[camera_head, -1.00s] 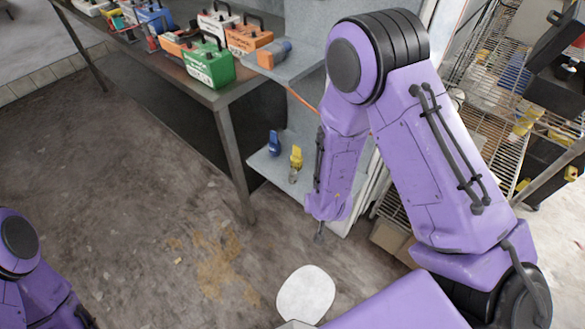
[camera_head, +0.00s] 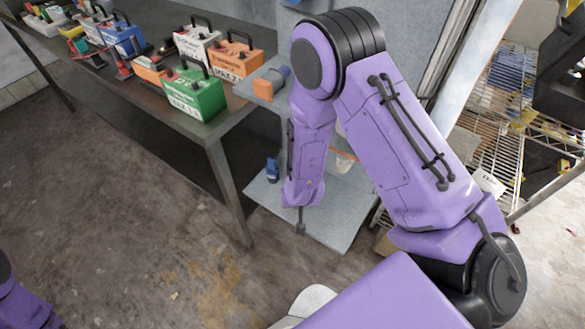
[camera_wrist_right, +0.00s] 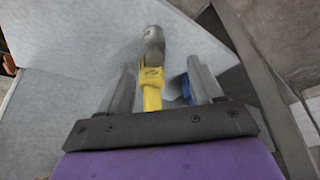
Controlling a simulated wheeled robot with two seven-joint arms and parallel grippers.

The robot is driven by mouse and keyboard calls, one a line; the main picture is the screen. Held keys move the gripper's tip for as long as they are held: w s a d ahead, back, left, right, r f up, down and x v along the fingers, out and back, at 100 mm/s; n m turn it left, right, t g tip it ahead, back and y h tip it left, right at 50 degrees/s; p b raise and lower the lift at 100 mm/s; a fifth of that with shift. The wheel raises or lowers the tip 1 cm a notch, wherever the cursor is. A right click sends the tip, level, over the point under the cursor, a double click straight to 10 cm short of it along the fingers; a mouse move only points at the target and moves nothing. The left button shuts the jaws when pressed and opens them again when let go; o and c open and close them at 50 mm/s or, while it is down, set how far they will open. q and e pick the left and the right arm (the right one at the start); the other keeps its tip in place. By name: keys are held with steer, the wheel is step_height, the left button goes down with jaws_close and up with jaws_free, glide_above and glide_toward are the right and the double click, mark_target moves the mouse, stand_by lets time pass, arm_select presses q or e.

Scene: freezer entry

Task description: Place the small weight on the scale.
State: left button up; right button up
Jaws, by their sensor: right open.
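A yellow object with a grey rounded end (camera_wrist_right: 152,75) lies on a pale grey surface in the right wrist view, between the fingers of my right gripper (camera_wrist_right: 162,85). I cannot tell if it is the small weight. My right gripper is open, and contact with the object cannot be judged. In the head view the gripper (camera_head: 300,228) points down over the low grey shelf (camera_head: 335,215), and my arm hides the yellow object. No scale can be made out for certain. My left gripper is out of view; only part of that arm shows at lower left.
A blue object (camera_head: 272,170) stands on the low shelf, left of my right arm. An orange and grey tool-like object (camera_head: 268,84) lies on a higher ledge. A green box (camera_head: 195,92) and other handled boxes crowd the long table (camera_head: 150,95). Wire racks (camera_head: 495,130) stand right.

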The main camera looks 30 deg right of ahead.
steer(key=shift+x, duration=1.15)
steer(key=x, duration=0.5)
steer(key=shift+d+f+p, duration=0.25)
steer(key=shift+d+p, duration=0.05)
steer(key=shift+d, duration=0.15)
steer(key=shift+r, duration=0.1)
jaws_close()
steer(key=shift+r, duration=0.1)
